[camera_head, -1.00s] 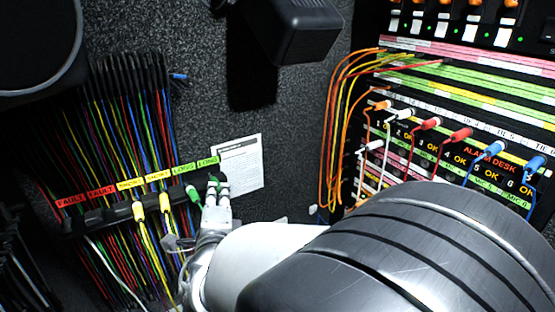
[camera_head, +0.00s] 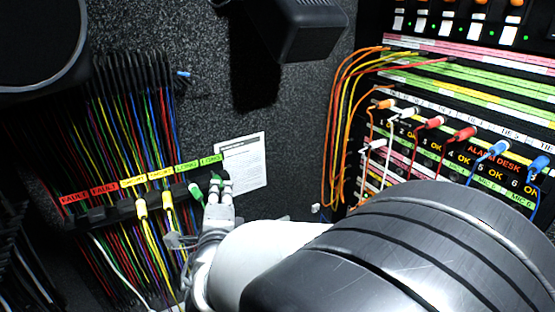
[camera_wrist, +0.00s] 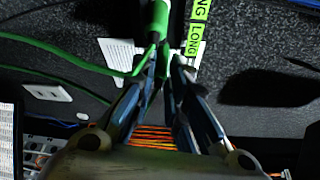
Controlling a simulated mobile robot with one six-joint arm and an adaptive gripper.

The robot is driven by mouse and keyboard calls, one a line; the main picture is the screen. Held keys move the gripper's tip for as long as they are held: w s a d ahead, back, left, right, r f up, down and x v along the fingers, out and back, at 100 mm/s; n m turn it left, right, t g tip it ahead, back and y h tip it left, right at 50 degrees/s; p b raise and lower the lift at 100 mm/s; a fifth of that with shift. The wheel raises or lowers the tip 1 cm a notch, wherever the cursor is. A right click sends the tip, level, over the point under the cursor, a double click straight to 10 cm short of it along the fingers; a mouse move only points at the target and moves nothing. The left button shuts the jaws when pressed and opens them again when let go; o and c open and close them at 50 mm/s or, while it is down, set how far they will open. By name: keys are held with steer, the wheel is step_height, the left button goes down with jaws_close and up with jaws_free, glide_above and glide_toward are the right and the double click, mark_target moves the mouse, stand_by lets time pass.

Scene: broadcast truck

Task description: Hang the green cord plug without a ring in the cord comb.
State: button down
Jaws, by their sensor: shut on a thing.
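The cord comb (camera_head: 125,208) is a dark bar on the left wall with red FAULT, yellow SHORT and green LONG labels. My gripper (camera_head: 219,188) is at its right end, by the LONG labels. A green cord (camera_wrist: 75,60) runs left from near the fingertips. Another green plug (camera_head: 196,191) hangs at the comb just left of my gripper. I cannot tell whether the held plug sits in a slot, or see any ring.
Two yellow plugs (camera_head: 141,207) hang at the SHORT labels. Many coloured cords hang behind the comb. A white paper sheet (camera_head: 243,160) is on the wall right of my gripper. A patch panel (camera_head: 450,130) with plugged cords stands at the right. A black box (camera_head: 300,28) juts out above.

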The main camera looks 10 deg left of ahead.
steer(key=shift+f, duration=0.1)
steer(key=c, duration=1.5)
jaws_free()
steer(key=shift+o, duration=0.5)
steer(key=o, duration=1)
steer(key=shift+s+d, duration=0.15)
steer(key=s+d, duration=0.5)
steer(key=shift+s+d+b, duration=0.2)
steer(key=shift+b, duration=0.25)
